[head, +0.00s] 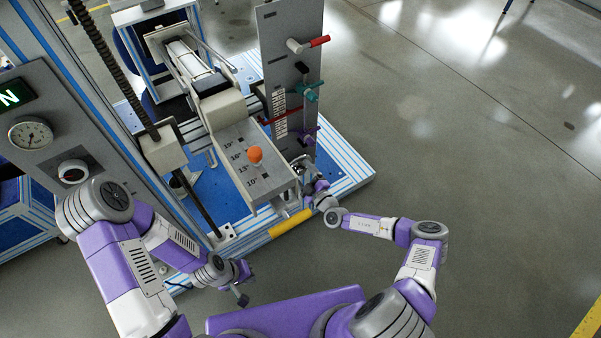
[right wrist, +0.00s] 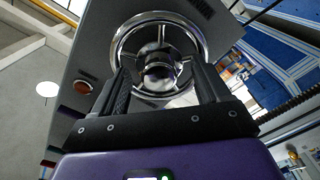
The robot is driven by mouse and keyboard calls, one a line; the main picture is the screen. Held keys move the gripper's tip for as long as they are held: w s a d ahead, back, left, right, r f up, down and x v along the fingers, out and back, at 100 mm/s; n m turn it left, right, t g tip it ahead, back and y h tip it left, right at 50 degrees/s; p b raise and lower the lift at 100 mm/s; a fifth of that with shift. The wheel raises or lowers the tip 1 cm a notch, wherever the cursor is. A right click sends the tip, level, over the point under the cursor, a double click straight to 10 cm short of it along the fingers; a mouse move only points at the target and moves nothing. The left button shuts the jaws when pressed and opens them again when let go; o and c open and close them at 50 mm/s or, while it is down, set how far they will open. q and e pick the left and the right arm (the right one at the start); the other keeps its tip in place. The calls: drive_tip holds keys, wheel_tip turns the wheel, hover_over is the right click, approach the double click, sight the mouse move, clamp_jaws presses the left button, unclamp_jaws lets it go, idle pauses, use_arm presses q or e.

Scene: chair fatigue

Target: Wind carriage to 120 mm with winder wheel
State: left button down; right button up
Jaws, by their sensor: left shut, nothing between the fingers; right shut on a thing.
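The winder wheel (right wrist: 120,50) is a chrome ring with spokes and a round hub; it fills the upper middle of the right wrist view. In the head view my right gripper (head: 312,186) is low at the front of the upright grey plate; the wheel is mostly hidden there. My left gripper (head: 241,293) is shut and empty at lower left.
A sloped grey plate (head: 238,150) with an orange knob (head: 256,154) stands left of the upright plate. A yellow bar (head: 290,223) lies along the rig's front edge. A column with a dial gauge (head: 31,133) stands at left. The floor at right is clear.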

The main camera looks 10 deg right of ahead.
drive_tip(key=shift+w+a+r, duration=0.25)
drive_tip(key=shift+w+r, duration=0.25)
drive_tip(key=m+b, duration=0.2)
drive_tip(key=m, duration=0.1)
drive_tip(key=shift+f+m, duration=0.15)
drive_tip(key=shift+m, duration=0.25)
drive_tip(key=m, duration=0.2)
drive_tip(key=shift+m+b, duration=0.3)
drive_tip(key=shift+b, duration=0.05)
drive_tip(key=o, duration=0.6)
drive_tip(key=shift+r, duration=0.2)
drive_tip(key=shift+s+d+f, duration=0.1)
drive_tip(key=shift+s+d, duration=0.05)
drive_tip(key=shift+s, duration=0.15)
drive_tip(key=shift+s+d+f+p, duration=0.15)
drive_tip(key=shift+s+f+p, duration=0.1)
drive_tip(key=shift+s+p, duration=0.25)
drive_tip(key=shift+v, duration=1.05)
use_arm(q)
drive_tip(key=shift+w+a+f, duration=0.1)
drive_tip(key=shift+w+f, duration=0.15)
drive_tip(key=shift+f, duration=0.2)
drive_tip(key=shift+w+a+f, duration=0.1)
drive_tip(key=shift+w+f, duration=0.1)
drive_tip(key=shift+f, duration=0.25)
use_arm(e)
drive_tip(key=shift+s+d+f, duration=0.1)
drive_tip(key=shift+s+d, duration=0.15)
drive_tip(key=shift+s, duration=0.2)
